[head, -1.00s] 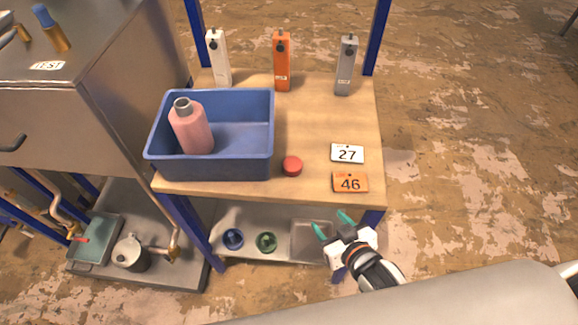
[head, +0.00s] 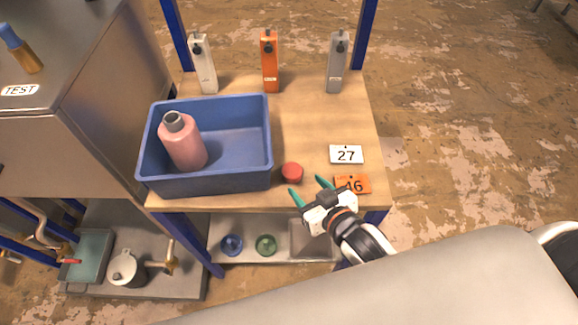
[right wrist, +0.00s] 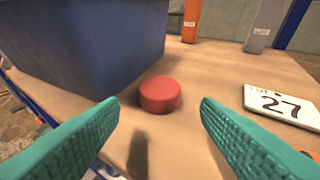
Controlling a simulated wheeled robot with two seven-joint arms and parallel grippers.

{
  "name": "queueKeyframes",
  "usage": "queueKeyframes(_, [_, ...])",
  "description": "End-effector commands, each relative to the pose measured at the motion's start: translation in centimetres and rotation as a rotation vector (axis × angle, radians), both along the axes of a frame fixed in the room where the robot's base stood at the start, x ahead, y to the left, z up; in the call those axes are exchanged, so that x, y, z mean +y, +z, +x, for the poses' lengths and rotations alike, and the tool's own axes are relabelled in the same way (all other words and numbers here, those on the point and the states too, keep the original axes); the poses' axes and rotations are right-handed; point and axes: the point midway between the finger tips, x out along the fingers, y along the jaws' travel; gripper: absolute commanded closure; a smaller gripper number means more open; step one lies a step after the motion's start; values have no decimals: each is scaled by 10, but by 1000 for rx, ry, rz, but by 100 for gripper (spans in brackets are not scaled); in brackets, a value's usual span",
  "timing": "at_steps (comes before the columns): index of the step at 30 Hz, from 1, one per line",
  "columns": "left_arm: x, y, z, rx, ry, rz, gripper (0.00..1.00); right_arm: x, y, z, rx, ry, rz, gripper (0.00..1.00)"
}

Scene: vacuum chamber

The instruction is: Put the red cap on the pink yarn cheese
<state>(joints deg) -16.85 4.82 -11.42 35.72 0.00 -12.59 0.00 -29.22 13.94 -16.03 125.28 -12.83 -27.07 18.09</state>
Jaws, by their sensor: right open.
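The red cap (head: 292,173) lies on the wooden table top just right of the blue bin. It also shows in the right wrist view (right wrist: 160,95), ahead of and between my fingers. A pink bottle with a grey neck (head: 184,143) stands tilted in the left part of the blue bin (head: 257,182). I see no other pink thing that looks like yarn cheese. My right gripper (head: 308,188) is open and empty at the table's front edge, just short of the cap. It also shows in the right wrist view (right wrist: 160,120). My left gripper is not in view.
A white plate "27" (head: 346,154) and an orange plate "46" (head: 358,184) lie right of the cap. White (head: 204,65), orange (head: 269,62) and grey (head: 337,63) upright blocks stand at the back. The table's middle is clear. A metal cabinet (head: 110,110) stands left.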

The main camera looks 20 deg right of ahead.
Motion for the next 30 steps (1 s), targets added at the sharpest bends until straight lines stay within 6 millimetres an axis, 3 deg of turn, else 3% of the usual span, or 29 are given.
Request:
queueKeyframes(3, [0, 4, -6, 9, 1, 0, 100, 4, -6, 19, -2, -1, 0, 43])
queueKeyframes(7, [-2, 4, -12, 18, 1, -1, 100, 7, -11, 30, -1, 0, 0, 43])
queueKeyframes(11, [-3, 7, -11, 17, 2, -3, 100, 9, -12, 38, -1, 0, -1, 43])
queueKeyframes(18, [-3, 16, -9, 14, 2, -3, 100, 17, -22, 72, 0, 0, 0, 43])
queueKeyframes(29, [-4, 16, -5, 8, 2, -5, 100, 20, -27, 80, 0, 1, 0, 43])
queueKeyframes(30, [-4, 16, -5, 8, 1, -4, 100, 20, -27, 80, 0, 1, 0, 49])
